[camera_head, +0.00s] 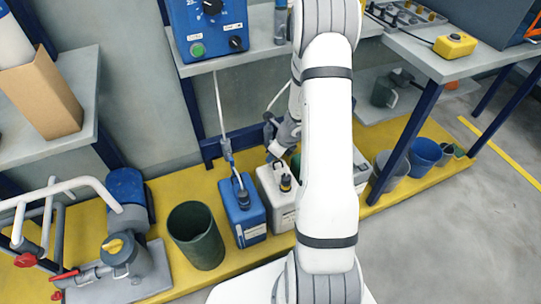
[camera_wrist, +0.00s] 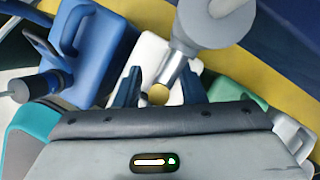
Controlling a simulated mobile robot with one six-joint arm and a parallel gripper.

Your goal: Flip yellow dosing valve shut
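My gripper (camera_wrist: 160,74) is open, with its two dark fingers apart. A small round yellow part (camera_wrist: 158,94) shows between the fingers in the wrist view, at the lower end of a grey stem with a wide grey cylinder (camera_wrist: 214,22). I cannot tell whether the fingers touch it or whether it is the dosing valve. A white canister (camera_wrist: 151,55) lies behind it; in the head view the white canister (camera_head: 275,210) has a dark fitting with a yellowish band (camera_head: 286,183). My arm partly hides this area. The valve's handle position cannot be read.
A blue canister (camera_head: 243,220) stands left of the white one, with a hose rising from it. A blue control box (camera_head: 209,28) sits on the shelf above.

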